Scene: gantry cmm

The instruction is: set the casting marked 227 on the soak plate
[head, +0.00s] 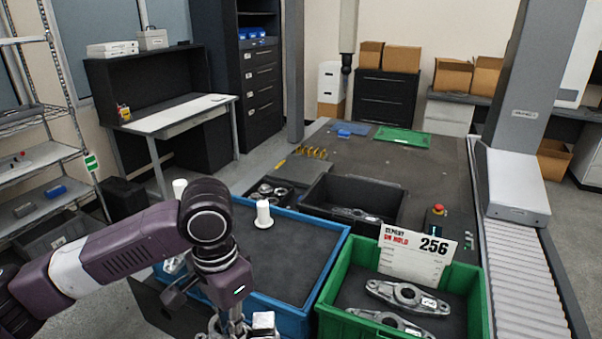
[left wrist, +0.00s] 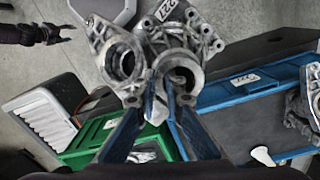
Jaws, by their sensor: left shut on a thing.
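My left gripper (left wrist: 164,95) is shut on a grey metal casting (left wrist: 122,62) in the left wrist view. A white tag on the casting reads 227. In the head view my left gripper (head: 236,322) is at the bottom edge, in front of the blue bin, and the casting is mostly cut off there. A flat blue plate (head: 352,128) and a flat green plate (head: 403,136) lie on the far part of the dark table; I cannot tell which is the soak plate. My right gripper (left wrist: 62,31) shows small and dark at upper left of the left wrist view; its jaws are unclear.
A blue bin (head: 335,262) holds white pegs on its dark floor. A green bin (head: 470,300) with a 256 hold sign (head: 416,255) holds castings. A black bin (head: 395,196) with a casting stands behind. The dark table (head: 420,170) has free room; a roller conveyor (head: 520,270) runs at right.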

